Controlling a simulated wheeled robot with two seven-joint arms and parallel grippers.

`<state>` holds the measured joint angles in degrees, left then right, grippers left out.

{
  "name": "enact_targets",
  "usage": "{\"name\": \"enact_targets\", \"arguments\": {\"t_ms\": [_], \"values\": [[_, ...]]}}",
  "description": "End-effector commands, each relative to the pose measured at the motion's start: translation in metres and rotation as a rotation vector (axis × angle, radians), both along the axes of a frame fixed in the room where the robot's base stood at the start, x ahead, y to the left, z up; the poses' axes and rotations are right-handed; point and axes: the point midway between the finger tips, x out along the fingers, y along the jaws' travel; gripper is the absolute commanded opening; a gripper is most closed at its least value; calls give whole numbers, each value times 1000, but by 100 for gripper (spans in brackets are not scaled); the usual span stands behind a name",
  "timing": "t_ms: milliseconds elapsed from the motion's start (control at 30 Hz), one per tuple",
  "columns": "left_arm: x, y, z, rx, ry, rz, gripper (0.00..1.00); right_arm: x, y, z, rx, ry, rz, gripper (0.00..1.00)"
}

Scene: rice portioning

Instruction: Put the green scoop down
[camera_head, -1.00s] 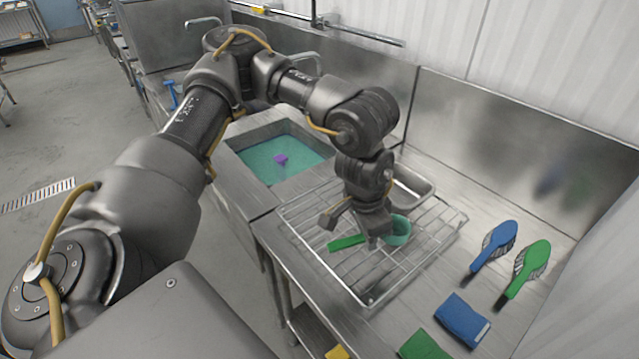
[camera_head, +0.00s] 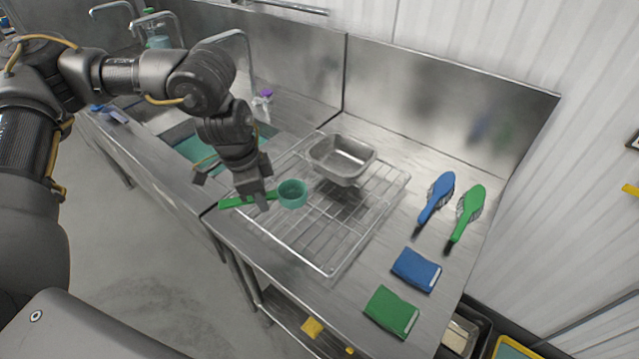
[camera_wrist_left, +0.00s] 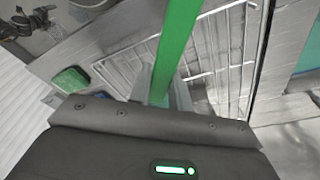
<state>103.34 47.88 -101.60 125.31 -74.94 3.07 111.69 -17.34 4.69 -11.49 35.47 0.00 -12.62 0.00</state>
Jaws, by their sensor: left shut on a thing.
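The green scoop has a flat green handle (camera_head: 234,202) and a teal-green cup (camera_head: 293,194), its opening facing up. My left gripper (camera_head: 256,200) is shut on the handle, close to the cup. The handle end sticks out to the left past the fingers. The scoop is over the left part of the wire rack (camera_head: 330,240); I cannot tell whether it touches the wires. In the left wrist view the green handle (camera_wrist_left: 178,40) runs up from between the fingers, and the cup is hidden. My right gripper is in no view.
A steel pan (camera_head: 342,158) stands at the rack's back. A sink (camera_head: 195,148) is at left. The rack's front right is clear.

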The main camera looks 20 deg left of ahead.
Motion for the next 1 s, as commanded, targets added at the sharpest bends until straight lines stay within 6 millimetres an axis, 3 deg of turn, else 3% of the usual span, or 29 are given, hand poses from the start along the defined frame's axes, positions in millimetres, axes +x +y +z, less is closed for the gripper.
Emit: {"name": "enact_targets", "arguments": {"t_ms": [200,500,733,1000], "values": [[-4,38,17,-3,-1,-352,0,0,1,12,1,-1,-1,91],[-16,78,33,-4,-2,-773,0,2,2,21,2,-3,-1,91],[-21,90,38,-3,-2,-915,0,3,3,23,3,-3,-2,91],[-14,87,34,-3,-1,-932,0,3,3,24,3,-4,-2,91]]}}
